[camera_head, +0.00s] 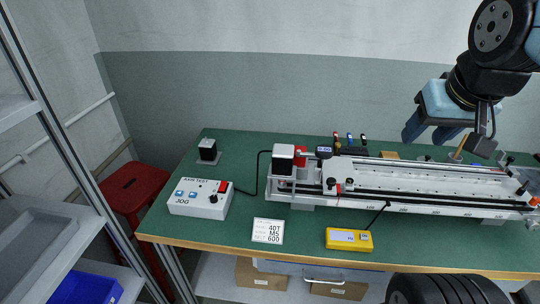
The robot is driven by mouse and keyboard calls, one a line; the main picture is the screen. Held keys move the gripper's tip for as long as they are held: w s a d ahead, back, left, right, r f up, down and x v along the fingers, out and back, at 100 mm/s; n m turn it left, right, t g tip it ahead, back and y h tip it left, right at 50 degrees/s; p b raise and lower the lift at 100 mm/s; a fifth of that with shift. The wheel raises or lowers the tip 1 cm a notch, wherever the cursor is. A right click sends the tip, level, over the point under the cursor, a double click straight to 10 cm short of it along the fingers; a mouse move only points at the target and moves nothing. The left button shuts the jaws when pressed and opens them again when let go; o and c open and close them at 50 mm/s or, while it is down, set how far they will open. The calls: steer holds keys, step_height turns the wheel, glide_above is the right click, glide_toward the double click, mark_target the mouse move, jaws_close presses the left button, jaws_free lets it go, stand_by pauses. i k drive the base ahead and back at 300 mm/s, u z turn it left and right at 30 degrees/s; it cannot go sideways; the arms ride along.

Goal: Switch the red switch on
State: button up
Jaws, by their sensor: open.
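The red switch (224,187) sits on the top right part of a white control box (190,208) labelled "AXIS TEST" and "JOG". The box stands on the left part of the green table. My gripper (428,134) is open and empty, with blue fingers. It hangs above the right half of the table, far to the right of the box.
A long linear gantry (400,188) fills the table's right half. A black cable runs from box to gantry motor. A yellow meter (349,239) and a white card (268,231) lie in front. A metal rack (75,160) and red stool (135,187) stand left.

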mark_target(222, 187)
steer(key=u, duration=1.4)
